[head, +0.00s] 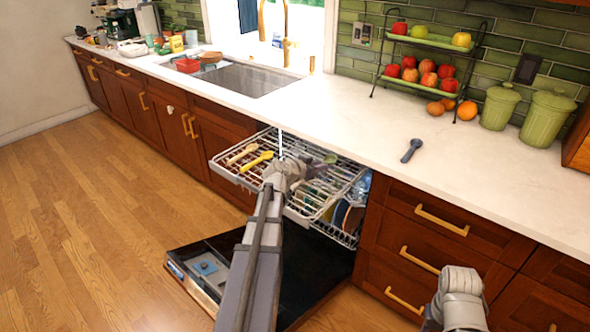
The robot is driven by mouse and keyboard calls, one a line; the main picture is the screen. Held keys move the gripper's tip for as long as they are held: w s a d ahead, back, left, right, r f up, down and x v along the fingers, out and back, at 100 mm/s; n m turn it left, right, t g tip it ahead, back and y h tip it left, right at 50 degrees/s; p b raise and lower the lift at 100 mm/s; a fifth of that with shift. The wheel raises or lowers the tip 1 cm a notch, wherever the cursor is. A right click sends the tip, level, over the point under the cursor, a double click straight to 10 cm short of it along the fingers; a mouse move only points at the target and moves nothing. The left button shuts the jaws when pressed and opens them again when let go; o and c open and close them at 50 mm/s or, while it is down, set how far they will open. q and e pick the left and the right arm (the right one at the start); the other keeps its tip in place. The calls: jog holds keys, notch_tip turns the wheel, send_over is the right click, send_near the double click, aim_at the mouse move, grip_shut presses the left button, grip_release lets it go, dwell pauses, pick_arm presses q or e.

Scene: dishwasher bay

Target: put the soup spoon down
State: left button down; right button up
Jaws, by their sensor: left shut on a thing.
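My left gripper (284,166) is over the upper dishwasher rack (228,172), shut on a thin, pale, upright thing (281,143). I take it for the soup spoon, seen nearly edge-on; its lower part is hidden by the gripper. Whether it touches the rack cannot be told. A yellow spoon (256,161) and a tan spoon (242,154) lie in the rack left of the gripper. A greenish spoon (330,159) lies to its right. My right gripper (460,283) is at the bottom right, low before the drawers; its fingers cannot be made out.
The dishwasher door (325,268) is folded down; plates (350,214) stand in the lower rack. A dark grey scoop-like utensil (411,150) lies on the white counter (350,115), otherwise clear nearby. A fruit stand (425,75) and green canisters (546,117) stand behind.

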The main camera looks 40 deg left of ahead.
aim_at(317, 198)
pick_arm(q)
jog(key=shift+d+f, duration=0.1)
jog(key=shift+f, duration=0.15)
jog(key=shift+f+b, duration=0.55)
jog(key=shift+b, duration=0.1)
notch_tip(317, 198, down, 9)
jog(key=b, duration=0.8)
jog(key=shift+r+b, duration=0.1)
jog(key=shift+b, duration=0.3)
jog(key=c, duration=0.8)
grip_release()
jog(key=shift+o, duration=0.2)
